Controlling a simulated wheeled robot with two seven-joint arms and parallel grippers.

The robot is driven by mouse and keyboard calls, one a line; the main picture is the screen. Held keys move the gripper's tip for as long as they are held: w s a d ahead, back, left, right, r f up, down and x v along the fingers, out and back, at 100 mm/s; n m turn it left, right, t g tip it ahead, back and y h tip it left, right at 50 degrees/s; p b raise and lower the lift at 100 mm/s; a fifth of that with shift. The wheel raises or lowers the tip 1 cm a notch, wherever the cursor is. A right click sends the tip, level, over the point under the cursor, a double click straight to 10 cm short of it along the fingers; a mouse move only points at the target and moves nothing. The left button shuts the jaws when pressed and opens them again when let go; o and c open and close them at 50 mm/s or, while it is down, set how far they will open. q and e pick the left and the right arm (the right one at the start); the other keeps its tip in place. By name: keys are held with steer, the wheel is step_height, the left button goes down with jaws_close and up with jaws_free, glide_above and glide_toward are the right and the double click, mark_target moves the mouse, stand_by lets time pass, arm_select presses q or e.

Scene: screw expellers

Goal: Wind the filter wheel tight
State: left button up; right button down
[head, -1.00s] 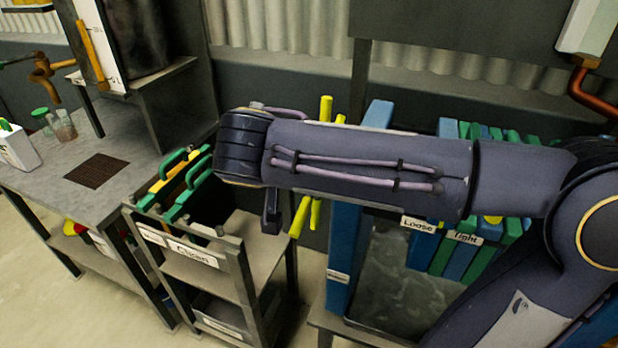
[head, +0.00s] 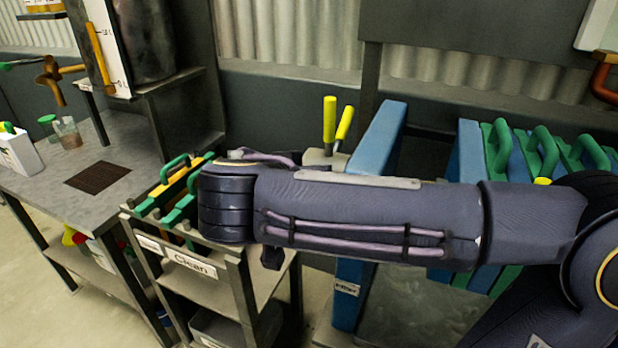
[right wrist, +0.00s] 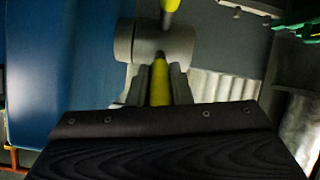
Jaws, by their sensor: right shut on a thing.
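The filter wheel shows in the head view as a grey hub (head: 322,158) with two yellow spokes (head: 329,120) pointing up beside the blue end plate. Its lower part is hidden behind my right arm. In the right wrist view the grey hub (right wrist: 165,42) is close, with one yellow spoke above it and another below. My right gripper (right wrist: 160,88) has its grey fingers on both sides of the lower yellow spoke, shut on it just below the hub. In the head view this gripper is hidden by my forearm. My left gripper is not in view.
The blue end plate (head: 381,135) stands right of the wheel, with blue and green plates (head: 503,150) beyond it. A rack labelled "Clean" (head: 195,263) holds green and yellow plates at left. A grey bench (head: 55,190) stands further left.

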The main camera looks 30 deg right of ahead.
steer(key=c, duration=1.3)
jaws_free()
steer(key=p+v, duration=0.1)
steer(key=v, duration=0.6)
steer(key=shift+s+a+r, duration=0.1)
steer(key=shift+s+a, duration=0.15)
steer(key=shift+a, duration=0.05)
steer(key=shift+a, duration=0.1)
